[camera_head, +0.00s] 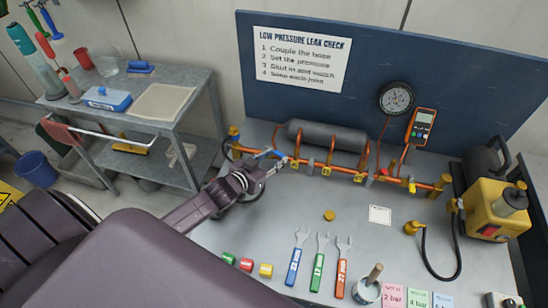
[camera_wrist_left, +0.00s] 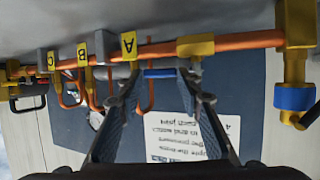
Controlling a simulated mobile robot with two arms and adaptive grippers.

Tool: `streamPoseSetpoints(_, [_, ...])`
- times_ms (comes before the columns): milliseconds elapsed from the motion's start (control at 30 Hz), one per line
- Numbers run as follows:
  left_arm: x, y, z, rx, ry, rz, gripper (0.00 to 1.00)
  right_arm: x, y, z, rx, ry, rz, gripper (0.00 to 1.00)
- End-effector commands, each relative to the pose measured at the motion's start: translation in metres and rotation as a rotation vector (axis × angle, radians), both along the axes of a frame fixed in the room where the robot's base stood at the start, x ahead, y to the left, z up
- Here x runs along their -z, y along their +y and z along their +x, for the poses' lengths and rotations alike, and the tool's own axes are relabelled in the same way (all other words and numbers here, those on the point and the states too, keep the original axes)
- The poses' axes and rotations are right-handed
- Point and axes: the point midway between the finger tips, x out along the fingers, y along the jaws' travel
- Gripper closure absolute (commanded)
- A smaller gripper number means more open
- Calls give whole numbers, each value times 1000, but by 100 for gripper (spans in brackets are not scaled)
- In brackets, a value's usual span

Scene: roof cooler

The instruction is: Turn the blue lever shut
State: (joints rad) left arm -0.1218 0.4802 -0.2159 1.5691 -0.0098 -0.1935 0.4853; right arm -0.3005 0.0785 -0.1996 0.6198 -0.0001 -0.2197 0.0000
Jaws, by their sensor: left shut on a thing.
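The blue lever (camera_head: 264,153) sits near the left end of the orange pipe (camera_head: 330,168) at the back of the bench. In the left wrist view the blue lever (camera_wrist_left: 160,73) lies crosswise between my fingertips, near the yellow tag A (camera_wrist_left: 129,46). My left gripper (camera_head: 276,162) reaches the lever from the front left. In the left wrist view the gripper (camera_wrist_left: 160,79) is closed on the lever, one finger at each end. The exact contact is small and partly hidden. My right gripper is not in view.
A grey cylinder (camera_head: 328,136) lies behind the pipe, with a round gauge (camera_head: 396,98) above. A yellow pump (camera_head: 493,208) stands at the right. Several wrenches, including a green one (camera_head: 320,262), lie in front. The bench middle is mostly clear.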

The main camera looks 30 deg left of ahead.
Motion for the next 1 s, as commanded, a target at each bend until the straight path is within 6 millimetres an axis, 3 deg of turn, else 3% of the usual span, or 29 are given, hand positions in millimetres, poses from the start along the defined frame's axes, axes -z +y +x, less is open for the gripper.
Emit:
streamPoseSetpoints(200, [-1, 0, 1, 0, -2, -1, 49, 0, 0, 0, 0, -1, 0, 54])
streamPoseSetpoints(567, [-1, 0, -5, 0, 1, 0, 49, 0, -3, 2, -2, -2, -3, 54])
streamPoseSetpoints(1000, [-29, 7, -71, 0, 1, 1, 49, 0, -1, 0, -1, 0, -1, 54])
